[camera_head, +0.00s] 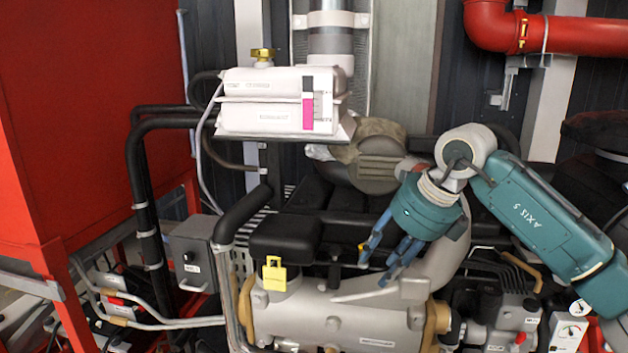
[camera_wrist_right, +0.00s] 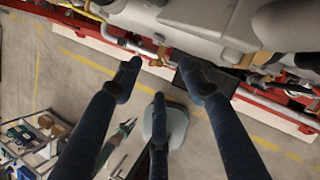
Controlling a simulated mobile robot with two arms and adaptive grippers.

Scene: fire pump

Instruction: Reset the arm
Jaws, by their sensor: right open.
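My right arm (camera_head: 545,218) comes in from the right, with its elbow raised and its blue-green hand pointing down and left. My right gripper (camera_head: 374,268) is open and empty, its blue fingers spread over the grey engine block. In the right wrist view my right gripper (camera_wrist_right: 160,76) shows three dark fingers apart with nothing between them. Whether the fingers touch the engine cannot be told. My left gripper does not show in the head view.
The engine (camera_head: 325,318) carries a yellow tag (camera_head: 274,273) and black hoses. A white tank (camera_head: 265,103) with a brass cap stands behind. A red cabinet (camera_head: 80,120) fills the left, and a red pipe (camera_head: 570,36) runs top right. In the wrist view a cart (camera_wrist_right: 35,140) stands on the floor.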

